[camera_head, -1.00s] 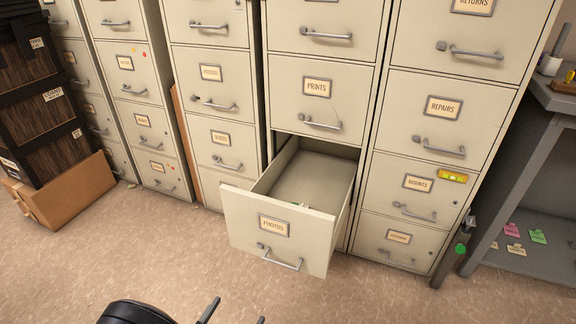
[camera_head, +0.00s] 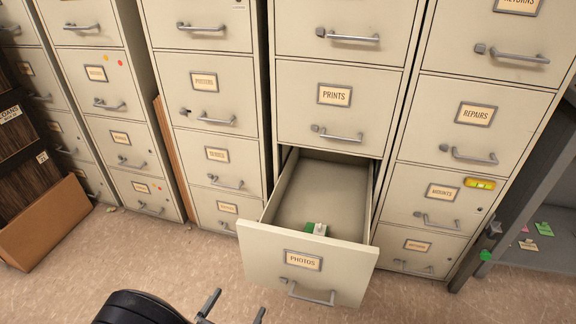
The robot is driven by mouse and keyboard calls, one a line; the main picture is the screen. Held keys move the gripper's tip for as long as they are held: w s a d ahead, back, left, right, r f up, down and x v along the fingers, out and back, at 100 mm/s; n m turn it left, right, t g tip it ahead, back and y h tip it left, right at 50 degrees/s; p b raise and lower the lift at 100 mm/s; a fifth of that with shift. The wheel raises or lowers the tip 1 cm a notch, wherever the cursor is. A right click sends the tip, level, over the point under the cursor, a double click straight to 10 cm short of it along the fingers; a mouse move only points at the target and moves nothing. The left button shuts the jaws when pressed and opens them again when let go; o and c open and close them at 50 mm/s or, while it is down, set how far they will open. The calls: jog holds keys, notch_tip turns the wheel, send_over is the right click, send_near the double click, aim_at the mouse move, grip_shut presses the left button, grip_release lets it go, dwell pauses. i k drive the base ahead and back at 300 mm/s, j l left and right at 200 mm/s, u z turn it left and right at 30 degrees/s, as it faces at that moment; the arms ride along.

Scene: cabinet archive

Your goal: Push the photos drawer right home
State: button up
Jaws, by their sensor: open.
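The photos drawer (camera_head: 265,247) stands pulled far out of its cabinet, low in the column under the prints drawer (camera_head: 331,105). Its front carries a "PHOTOS" label (camera_head: 303,260) and a grey bar handle (camera_head: 308,295). Inside it, near the front, lies a small green and white thing (camera_head: 317,229); the rest of the visible drawer floor is bare. My gripper (camera_head: 237,304) is at the bottom edge of the view, its two fingers apart and empty. It is in front of the drawer and to its left in the picture, not touching it.
Shut cabinet drawers flank the open one on both sides. A yellow level (camera_head: 480,184) is on the mounts drawer's front at the right. A grey shelf unit (camera_head: 545,150) stands far right. A cardboard box (camera_head: 45,225) sits at left. The floor (camera_head: 165,262) before the cabinets is clear.

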aim_at(333, 190)
jog(key=i+j+z, duration=0.1)
jog(key=j, duration=0.25)
jog(key=i+j+z, duration=0.1)
jog(key=j, duration=0.25)
jog(key=i+j+z, duration=0.15)
jog(key=j, duration=0.25)
jog(key=i+j+z, duration=0.1)
jog(key=i+j, duration=0.15)
jog(key=j, duration=0.15)
